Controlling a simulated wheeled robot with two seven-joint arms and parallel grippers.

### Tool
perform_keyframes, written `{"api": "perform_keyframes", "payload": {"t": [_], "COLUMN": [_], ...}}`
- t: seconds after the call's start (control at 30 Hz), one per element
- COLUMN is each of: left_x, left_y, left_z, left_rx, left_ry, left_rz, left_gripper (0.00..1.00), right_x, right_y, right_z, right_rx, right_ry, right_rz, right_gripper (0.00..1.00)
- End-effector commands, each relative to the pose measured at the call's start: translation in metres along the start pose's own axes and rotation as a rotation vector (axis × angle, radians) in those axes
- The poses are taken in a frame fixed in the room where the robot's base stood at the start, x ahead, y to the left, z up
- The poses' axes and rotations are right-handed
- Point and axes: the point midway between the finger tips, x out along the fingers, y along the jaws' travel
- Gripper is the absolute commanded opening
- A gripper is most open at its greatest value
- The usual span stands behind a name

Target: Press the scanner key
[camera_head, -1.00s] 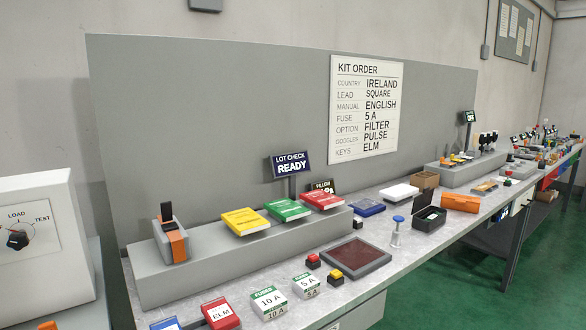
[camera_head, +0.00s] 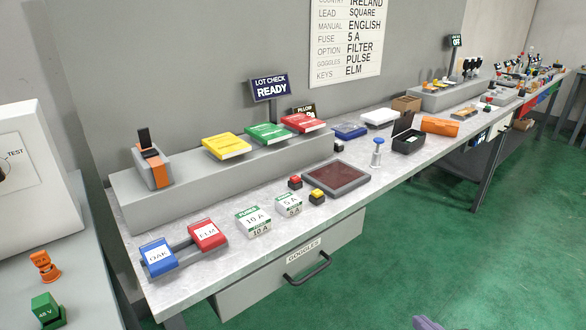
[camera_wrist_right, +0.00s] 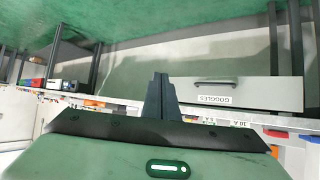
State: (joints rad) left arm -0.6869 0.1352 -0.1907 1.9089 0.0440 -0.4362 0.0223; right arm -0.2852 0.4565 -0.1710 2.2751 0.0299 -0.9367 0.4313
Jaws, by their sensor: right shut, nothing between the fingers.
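A dark red flat pad (camera_head: 336,177) in a grey frame lies on the workbench in the head view and looks like a scanner plate. A red button (camera_head: 295,182) on a black base and a yellow button (camera_head: 317,195) on a black base stand by its left and front edges. No label shows which one is the scanner key. My right gripper (camera_wrist_right: 160,77) is shut and empty in the right wrist view, in front of the bench's drawer side and apart from the buttons. A purplish part (camera_head: 427,323), likely of my right arm, shows at the head view's bottom edge. My left gripper is out of view.
Fuse boxes (camera_head: 252,221), a red ELM box (camera_head: 207,234) and a blue OAK box (camera_head: 158,256) stand at the bench's front left. A blue-topped post (camera_head: 377,153) stands right of the pad. The GOGGLES drawer (camera_head: 290,270) is below. Green floor is clear at right.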

Motion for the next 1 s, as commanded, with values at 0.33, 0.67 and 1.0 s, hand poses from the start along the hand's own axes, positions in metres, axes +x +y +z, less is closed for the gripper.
{"api": "perform_keyframes", "payload": {"t": [0.33,0.67,1.0], "left_x": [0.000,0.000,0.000], "left_y": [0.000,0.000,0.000], "left_z": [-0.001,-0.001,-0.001], "left_rx": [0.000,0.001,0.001], "left_ry": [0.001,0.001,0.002], "left_rz": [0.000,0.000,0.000], "left_gripper": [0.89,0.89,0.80], "right_x": [0.006,-0.014,-0.014], "right_y": [-0.057,-0.084,-0.085], "right_z": [0.189,0.259,0.261], "right_rx": [-0.017,-0.027,-0.029], "right_ry": [-0.175,-0.223,-0.223], "right_rz": [-0.109,-0.138,-0.139], "right_gripper": [0.00,0.00,0.00]}}
